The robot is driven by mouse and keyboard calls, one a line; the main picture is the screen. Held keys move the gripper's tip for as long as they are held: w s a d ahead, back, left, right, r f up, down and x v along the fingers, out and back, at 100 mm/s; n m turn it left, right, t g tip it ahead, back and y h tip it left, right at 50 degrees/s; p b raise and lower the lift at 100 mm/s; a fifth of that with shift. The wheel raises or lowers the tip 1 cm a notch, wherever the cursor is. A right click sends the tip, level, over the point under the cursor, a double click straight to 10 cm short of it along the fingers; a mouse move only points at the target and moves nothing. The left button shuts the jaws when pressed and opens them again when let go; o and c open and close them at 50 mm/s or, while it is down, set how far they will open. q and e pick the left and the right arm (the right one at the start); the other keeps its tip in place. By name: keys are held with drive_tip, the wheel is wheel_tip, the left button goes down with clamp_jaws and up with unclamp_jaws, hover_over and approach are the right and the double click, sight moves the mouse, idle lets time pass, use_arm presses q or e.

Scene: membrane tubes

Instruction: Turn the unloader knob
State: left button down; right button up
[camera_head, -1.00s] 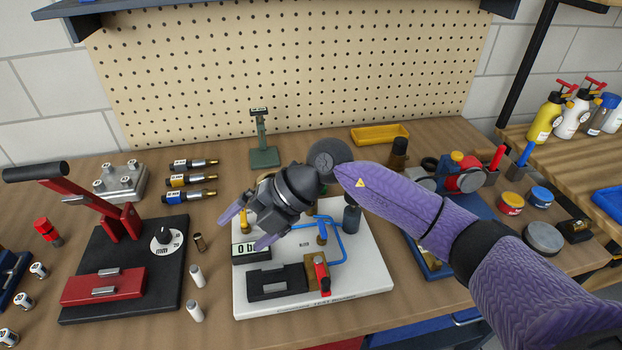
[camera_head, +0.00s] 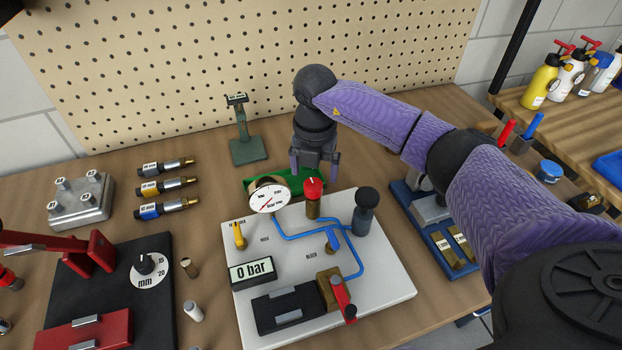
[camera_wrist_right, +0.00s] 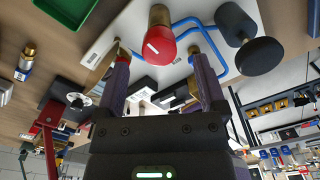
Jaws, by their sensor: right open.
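A red round knob (camera_head: 313,187) with a white line on top stands on a brass stem, at the back of the white test board (camera_head: 390,285). I cannot read a label that names it as the unloader knob. My right gripper (camera_head: 314,170) is open and empty, pointing down just behind and above the red knob. In the right wrist view, the red knob (camera_wrist_right: 160,45) shows between and beyond the two purple fingers, with no contact visible. The board also carries a white dial gauge (camera_head: 269,196), a "0 bar" display (camera_head: 252,271) and a red lever (camera_head: 343,299). My left gripper is out of view.
A dark capped post (camera_head: 366,210) stands close right of the red knob, and blue tubing (camera_head: 345,255) runs in front. A green tray (camera_head: 258,184) lies behind the board. A green stand (camera_head: 243,140) is behind left. A black press base (camera_head: 120,265) is at left.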

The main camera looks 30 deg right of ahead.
sight(314, 182)
wheel_tip(314, 182, down, 4)
drive_tip(key=shift+r, duration=0.1)
clamp_jaws()
idle(0.4)
